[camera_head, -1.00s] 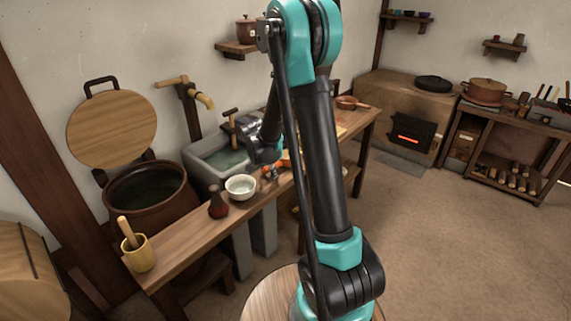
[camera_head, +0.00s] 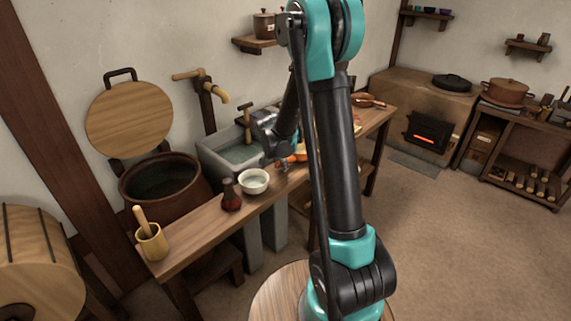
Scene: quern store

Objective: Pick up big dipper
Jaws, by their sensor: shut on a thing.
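My gripper (camera_head: 284,161) is small in the head view, low over the bench beside the stone sink, just right of the white bowl. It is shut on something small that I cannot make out. My own arm hides part of the bench behind it. I cannot clearly identify a big dipper. A yellow wooden cup (camera_head: 152,242) with a stick-like handle leaning out stands at the near left end of the bench, apart from my gripper.
The long wooden bench (camera_head: 196,236) also holds a dark red bottle (camera_head: 231,196), a white bowl (camera_head: 254,181) and orange items. Behind it are a stone sink (camera_head: 215,160) and a large brown pot (camera_head: 160,200). A stove (camera_head: 415,105) glows at the back. The right floor is clear.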

